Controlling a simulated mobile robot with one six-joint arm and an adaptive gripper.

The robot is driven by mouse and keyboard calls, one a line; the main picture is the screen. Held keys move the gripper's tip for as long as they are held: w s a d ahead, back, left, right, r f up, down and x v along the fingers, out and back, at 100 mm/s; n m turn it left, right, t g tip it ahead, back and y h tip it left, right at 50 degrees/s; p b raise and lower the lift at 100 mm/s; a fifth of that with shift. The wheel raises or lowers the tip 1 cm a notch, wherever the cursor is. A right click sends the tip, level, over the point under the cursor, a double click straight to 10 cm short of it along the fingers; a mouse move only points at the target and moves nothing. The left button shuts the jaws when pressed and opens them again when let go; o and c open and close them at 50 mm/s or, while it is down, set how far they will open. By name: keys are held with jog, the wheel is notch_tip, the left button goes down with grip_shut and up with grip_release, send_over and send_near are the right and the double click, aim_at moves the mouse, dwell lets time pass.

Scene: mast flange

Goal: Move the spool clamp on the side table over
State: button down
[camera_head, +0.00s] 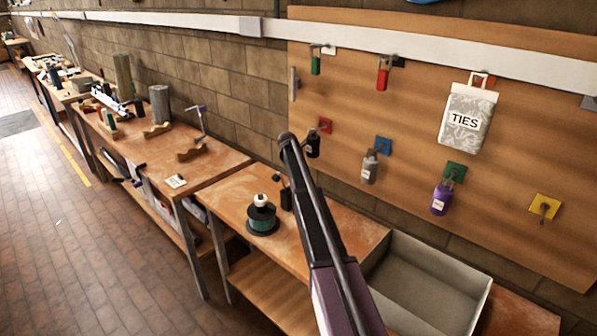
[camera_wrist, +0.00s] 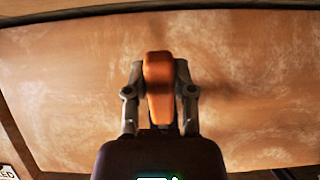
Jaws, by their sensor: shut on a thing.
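A dark green spool (camera_head: 262,220) with a white knob on top stands on the wooden side table (camera_head: 348,222) in the head view. In the wrist view my gripper (camera_wrist: 159,72) is shut on an orange-brown block-like piece (camera_wrist: 159,98), with one finger on each side of it. The worn wooden surface (camera_wrist: 245,75) lies beyond the piece. I cannot tell whether this piece is the spool clamp, or whether it touches the surface. In the head view my arm crosses over the table and hides part of it; the held piece cannot be made out there.
A grey open bin (camera_head: 428,285) is at the table's right. A wooden board (camera_head: 340,110) behind carries a TIES bag (camera_head: 467,118), a purple bottle (camera_head: 440,200), a grey bottle (camera_head: 370,170) and an empty yellow mount (camera_head: 545,207). A longer cluttered bench (camera_head: 215,165) stands left.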

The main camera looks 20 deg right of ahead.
jog(key=shift+c, duration=2.2)
grip_release()
jog(key=shift+s+d, duration=0.25)
jog(key=shift+a+r, duration=0.1)
jog(key=shift+r, duration=0.05)
jog(key=shift+w, duration=0.1)
